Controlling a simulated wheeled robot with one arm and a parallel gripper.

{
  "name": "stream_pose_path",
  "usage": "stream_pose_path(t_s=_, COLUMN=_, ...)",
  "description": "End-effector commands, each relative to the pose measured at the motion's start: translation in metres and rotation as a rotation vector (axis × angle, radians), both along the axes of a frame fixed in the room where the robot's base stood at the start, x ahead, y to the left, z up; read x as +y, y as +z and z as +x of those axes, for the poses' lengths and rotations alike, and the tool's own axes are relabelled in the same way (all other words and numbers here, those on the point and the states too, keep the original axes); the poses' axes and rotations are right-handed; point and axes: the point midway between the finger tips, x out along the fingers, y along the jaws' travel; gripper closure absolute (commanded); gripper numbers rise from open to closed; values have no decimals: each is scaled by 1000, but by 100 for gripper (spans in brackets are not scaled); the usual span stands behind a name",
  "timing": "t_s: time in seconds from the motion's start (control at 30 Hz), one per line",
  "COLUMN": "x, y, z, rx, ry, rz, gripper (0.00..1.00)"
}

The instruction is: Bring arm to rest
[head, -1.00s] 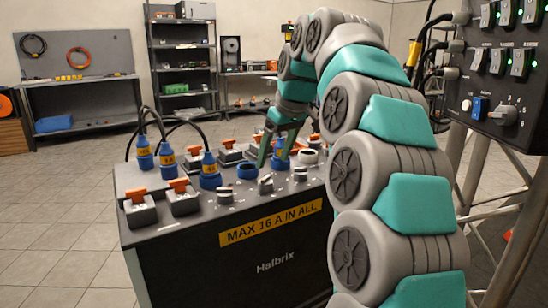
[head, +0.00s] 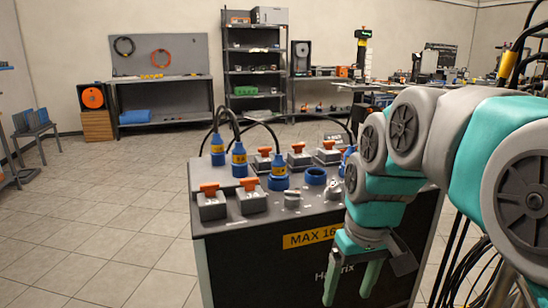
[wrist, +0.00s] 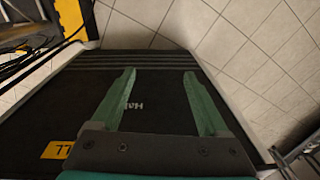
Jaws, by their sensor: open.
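My gripper (head: 352,284) hangs fingers-down in front of the black front face of the power box (head: 255,265), at its right half in the head view. The two green fingers are apart and nothing is between them. In the wrist view my gripper (wrist: 160,95) also shows open and empty, with the box's front face (wrist: 155,75) behind the fingers. My teal and grey arm reaches in from the right and hides part of the box top and its yellow label (head: 312,236).
Blue plugs (head: 239,160) with black cables and orange-handled switches (head: 209,190) stand on the box top. Tiled floor (head: 110,235) is free to the left. A workbench (head: 170,90) and a shelf (head: 252,75) stand at the back wall.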

Motion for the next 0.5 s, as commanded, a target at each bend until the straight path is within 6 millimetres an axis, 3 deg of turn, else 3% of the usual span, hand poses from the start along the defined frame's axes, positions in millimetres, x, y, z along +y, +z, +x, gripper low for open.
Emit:
stream_pose_path(t_s=0.03, x=-1, y=-12, z=-20, rx=22, ry=-20, rz=-9, gripper=22)
stream_pose_path(t_s=0.3, x=-12, y=-81, z=-123, rx=140, ry=-147, rz=-59, gripper=22)
stream_pose_path(t_s=0.5, x=-18, y=-115, z=-174, rx=195, ry=-222, rz=-84, gripper=22)
